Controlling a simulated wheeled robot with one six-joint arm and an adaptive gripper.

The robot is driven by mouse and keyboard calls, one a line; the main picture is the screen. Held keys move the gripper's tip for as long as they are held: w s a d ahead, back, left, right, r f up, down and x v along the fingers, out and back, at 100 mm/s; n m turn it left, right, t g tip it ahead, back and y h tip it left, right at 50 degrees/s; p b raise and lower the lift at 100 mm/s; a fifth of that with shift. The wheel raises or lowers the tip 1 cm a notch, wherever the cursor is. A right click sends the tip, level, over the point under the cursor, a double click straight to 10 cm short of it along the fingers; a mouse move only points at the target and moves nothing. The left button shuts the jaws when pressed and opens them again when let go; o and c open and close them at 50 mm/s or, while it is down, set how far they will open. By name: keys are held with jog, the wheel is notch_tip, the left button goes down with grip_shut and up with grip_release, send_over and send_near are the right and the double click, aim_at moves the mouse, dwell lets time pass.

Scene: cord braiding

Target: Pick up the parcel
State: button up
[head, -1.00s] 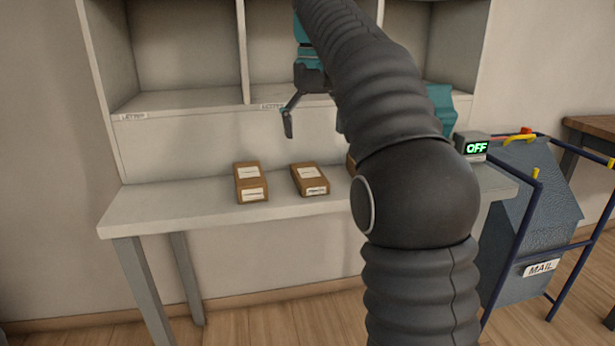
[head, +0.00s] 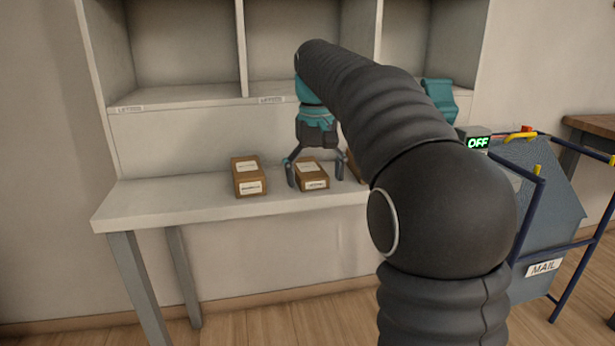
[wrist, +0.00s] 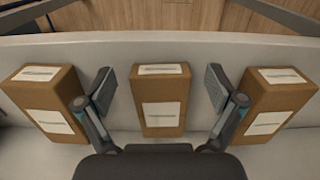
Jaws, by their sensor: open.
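Several brown parcels with white labels stand in a row on the shelf ledge. The middle parcel (head: 312,174) is between the two fingers of my gripper (head: 315,176) in the head view. In the wrist view this parcel (wrist: 160,100) is centred between the open fingers (wrist: 160,92), with a gap on each side. Another parcel (head: 249,176) stands to the left, and it also shows in the wrist view at the right (wrist: 275,105). A third parcel (head: 357,165) is mostly hidden behind my arm; it shows in the wrist view at the left (wrist: 45,103).
The white ledge (head: 150,203) is bare at its left end. Open shelf compartments (head: 185,45) rise behind it. The fingers pass close to the neighbouring parcels.

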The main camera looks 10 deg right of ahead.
jog(key=shift+f, duration=0.15)
jog(key=c, duration=1.2)
jog(key=shift+c, duration=0.2)
